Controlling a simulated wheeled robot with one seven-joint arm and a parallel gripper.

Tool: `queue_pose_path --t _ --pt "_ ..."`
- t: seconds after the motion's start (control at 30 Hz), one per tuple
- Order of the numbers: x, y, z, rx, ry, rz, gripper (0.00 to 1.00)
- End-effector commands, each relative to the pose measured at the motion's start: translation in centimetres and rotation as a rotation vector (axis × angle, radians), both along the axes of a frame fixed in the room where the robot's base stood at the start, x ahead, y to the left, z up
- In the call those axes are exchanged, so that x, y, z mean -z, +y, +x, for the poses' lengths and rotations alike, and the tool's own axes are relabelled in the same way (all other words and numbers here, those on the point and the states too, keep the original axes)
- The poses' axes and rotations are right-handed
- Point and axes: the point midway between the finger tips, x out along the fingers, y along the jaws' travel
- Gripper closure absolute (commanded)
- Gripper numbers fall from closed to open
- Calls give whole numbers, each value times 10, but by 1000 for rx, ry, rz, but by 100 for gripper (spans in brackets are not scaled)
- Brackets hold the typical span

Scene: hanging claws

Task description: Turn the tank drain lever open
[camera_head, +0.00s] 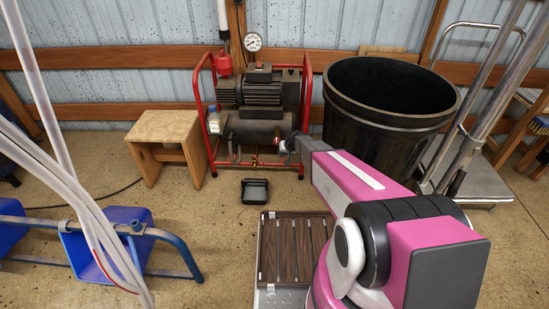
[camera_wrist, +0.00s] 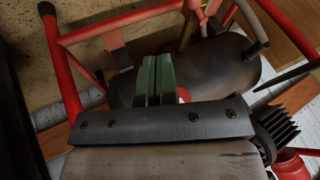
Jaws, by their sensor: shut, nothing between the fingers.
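The compressor's dark tank (camera_head: 258,130) lies low inside a red tube frame, and it also shows in the wrist view (camera_wrist: 225,65). A small brass and red fitting (camera_head: 255,162), which looks like the drain lever, hangs under the tank in the head view. My gripper (camera_head: 288,146) is at the lower right of the tank, right of that fitting. In the wrist view my gripper's green fingers (camera_wrist: 158,68) are together, with nothing between them, in front of the tank. A small red patch shows just right of the fingers; I cannot tell whether it is the lever.
The red frame (camera_head: 306,90) stands close around my gripper. A small black tray (camera_head: 255,190) lies on the floor in front of the compressor. A wooden stool (camera_head: 165,127) stands left, a large black bin (camera_head: 375,125) right. Blue chairs (camera_head: 120,240) are at front left.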

Motion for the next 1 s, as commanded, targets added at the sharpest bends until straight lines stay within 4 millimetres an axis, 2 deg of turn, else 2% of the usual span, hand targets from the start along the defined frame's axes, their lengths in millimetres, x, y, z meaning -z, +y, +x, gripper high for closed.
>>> queue_pose_path --t 0.27,0.63,0.8,1.0 --pt "29 14 12 1 2 1 100" --pt "86 45 35 1 4 4 100" --pt "87 72 30 0 2 3 100" --pt "89 83 29 2 1 3 100"
